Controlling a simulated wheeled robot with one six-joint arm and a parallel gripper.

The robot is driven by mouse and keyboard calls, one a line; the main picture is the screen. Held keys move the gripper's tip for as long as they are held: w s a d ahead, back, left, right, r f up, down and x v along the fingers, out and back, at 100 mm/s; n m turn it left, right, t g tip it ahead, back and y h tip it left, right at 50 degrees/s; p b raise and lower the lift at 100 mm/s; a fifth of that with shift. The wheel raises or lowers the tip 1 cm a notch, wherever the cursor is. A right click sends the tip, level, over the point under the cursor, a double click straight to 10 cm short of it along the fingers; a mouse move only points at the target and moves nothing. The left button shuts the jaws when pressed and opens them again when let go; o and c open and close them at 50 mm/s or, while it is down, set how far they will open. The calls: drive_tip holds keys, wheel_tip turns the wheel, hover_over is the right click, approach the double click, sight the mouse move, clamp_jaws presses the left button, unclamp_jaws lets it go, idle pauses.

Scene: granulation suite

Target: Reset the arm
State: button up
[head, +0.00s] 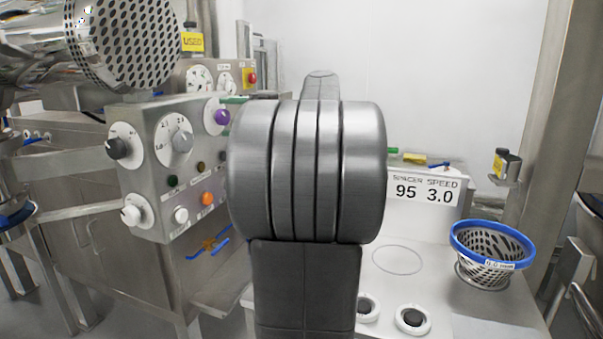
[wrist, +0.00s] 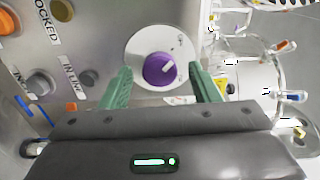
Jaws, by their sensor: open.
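My gripper (wrist: 160,90) shows in the wrist view with its two green fingers apart and nothing between them. A purple knob (wrist: 158,69) on a round white dial lies beyond the fingertips, framed between them. I cannot tell the exact gap, but the fingers do not appear to grip it. In the head view the purple knob (head: 222,117) sits at the upper right of the grey control panel (head: 150,205). My arm's large grey joint fills the middle of the head view. It hides most of my gripper there.
The panel also carries black and white knobs and an orange button (head: 207,198). A perforated drum (head: 122,42) hangs above it. At right, a blue-rimmed perforated basket (head: 490,255) stands on the white worktop near a sign (head: 424,190) reading 95 and 3.0. A steel post (head: 548,110) rises behind.

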idle(0.4)
drive_tip(key=v, duration=1.4)
drive_tip(key=x, duration=1.4)
drive_tip(key=shift+a+r, duration=0.1)
drive_tip(key=shift+a, duration=0.2)
drive_tip(key=shift+d+r+m+p, duration=0.15)
drive_tip(key=shift+m+p, duration=0.45)
drive_tip(key=shift+p, duration=0.3)
drive_tip(key=shift+d+m+p, duration=0.15)
drive_tip(key=shift+m+p, duration=0.65)
drive_tip(key=m+p, duration=1.2)
drive_tip(key=shift+f+m+p, duration=0.15)
drive_tip(key=shift+m+p, duration=0.35)
drive_tip(key=shift+m, duration=0.25)
drive_tip(key=shift+f+m+p, duration=0.15)
drive_tip(key=shift+m+p, duration=0.3)
drive_tip(key=shift+m, duration=0.3)
